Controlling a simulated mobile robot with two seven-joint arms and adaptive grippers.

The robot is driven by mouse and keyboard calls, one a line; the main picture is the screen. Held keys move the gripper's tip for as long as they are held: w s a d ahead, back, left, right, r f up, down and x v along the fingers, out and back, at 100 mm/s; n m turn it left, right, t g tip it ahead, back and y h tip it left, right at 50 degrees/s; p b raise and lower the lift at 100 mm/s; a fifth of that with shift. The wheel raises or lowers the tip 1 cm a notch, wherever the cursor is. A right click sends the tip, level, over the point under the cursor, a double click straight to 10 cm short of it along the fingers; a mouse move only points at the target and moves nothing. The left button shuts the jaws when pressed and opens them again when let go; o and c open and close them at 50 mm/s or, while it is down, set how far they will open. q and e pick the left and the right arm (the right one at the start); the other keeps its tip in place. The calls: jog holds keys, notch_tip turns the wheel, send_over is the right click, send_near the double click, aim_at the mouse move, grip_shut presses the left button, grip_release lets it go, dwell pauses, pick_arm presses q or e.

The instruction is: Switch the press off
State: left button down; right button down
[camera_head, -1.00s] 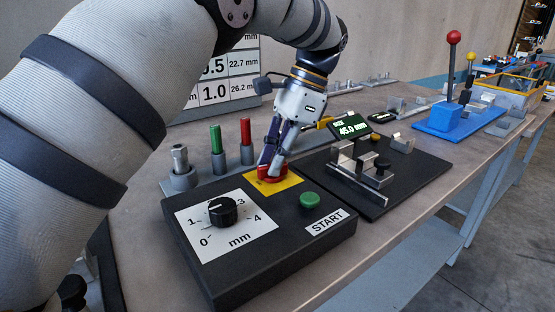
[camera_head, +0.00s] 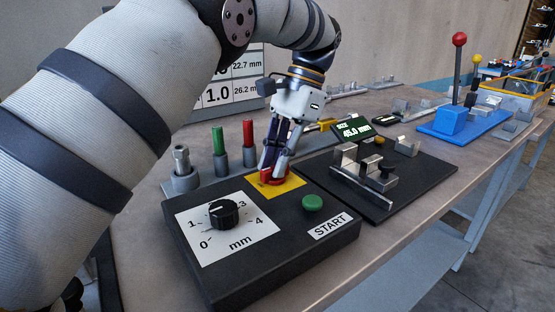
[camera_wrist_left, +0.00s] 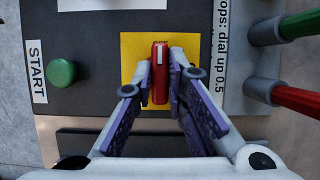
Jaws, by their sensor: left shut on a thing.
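The press control box (camera_head: 285,240) is a dark box on the bench, with a dial (camera_head: 224,213) on a white 0 to 4 mm plate and a green START button (camera_head: 313,202). A red switch (camera_head: 268,177) sits on its yellow plate (camera_head: 290,186). My left gripper (camera_head: 273,172) points down at the switch from above and is shut on it. In the left wrist view the red switch (camera_wrist_left: 160,72) stands between the two fingers, over the yellow plate (camera_wrist_left: 133,45). The fingers partly hide the switch in the head view. My right gripper is not in view.
Red and green handled plugs (camera_head: 248,142) stand in holders behind the box. A black gauge plate (camera_head: 420,178) with metal blocks and a size display (camera_head: 353,128) lies to the right. A blue lever base (camera_head: 452,123) stands farther right.

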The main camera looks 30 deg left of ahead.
pick_arm(q)
jog(key=shift+f, duration=0.1)
jog(key=c, duration=1.6)
grip_release()
